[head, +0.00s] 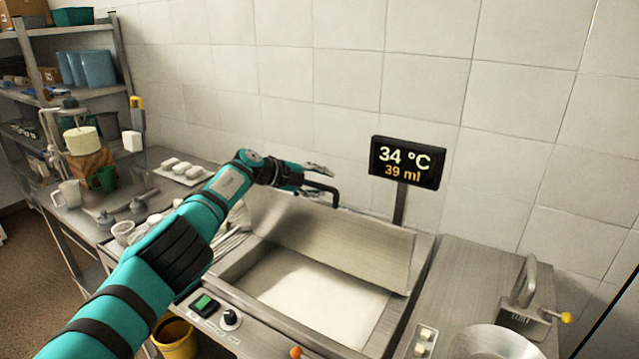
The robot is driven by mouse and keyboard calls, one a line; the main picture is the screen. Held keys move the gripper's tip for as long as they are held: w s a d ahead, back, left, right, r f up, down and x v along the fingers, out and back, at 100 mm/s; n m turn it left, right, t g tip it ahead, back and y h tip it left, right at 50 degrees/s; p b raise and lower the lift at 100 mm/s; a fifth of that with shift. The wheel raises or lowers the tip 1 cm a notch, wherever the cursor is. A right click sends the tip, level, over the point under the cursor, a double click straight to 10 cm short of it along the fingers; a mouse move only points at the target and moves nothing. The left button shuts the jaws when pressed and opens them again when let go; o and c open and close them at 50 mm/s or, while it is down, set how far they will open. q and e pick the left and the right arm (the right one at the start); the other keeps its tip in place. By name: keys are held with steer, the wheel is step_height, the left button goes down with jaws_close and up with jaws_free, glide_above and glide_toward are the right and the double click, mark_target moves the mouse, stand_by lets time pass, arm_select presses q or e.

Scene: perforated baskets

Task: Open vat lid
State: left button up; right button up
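The steel vat (228,292) stands in the middle of the counter with white liquid (318,298) inside. Its lid (345,245) is raised and tilted up along the back side of the vat, so the liquid is exposed. My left gripper (331,187) is just above the upper edge of the lid, near its middle. Its fingers are spread and nothing shows between them. I cannot tell whether a finger touches the lid. My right gripper is not in view.
A display (408,163) reading 34 °C and 39 ml stands on a post behind the vat. A press with a handle (525,300) and a round steel bowl (492,343) are at the right. A cluttered side table and shelves are left. A yellow bucket (175,338) is below.

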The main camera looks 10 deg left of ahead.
arm_select(q)
steer(key=shift+f, duration=0.15)
steer(key=shift+v, duration=1.15)
steer(key=v, duration=0.9)
steer(key=shift+s+a+r, duration=0.2)
steer(key=shift+s+r, duration=0.05)
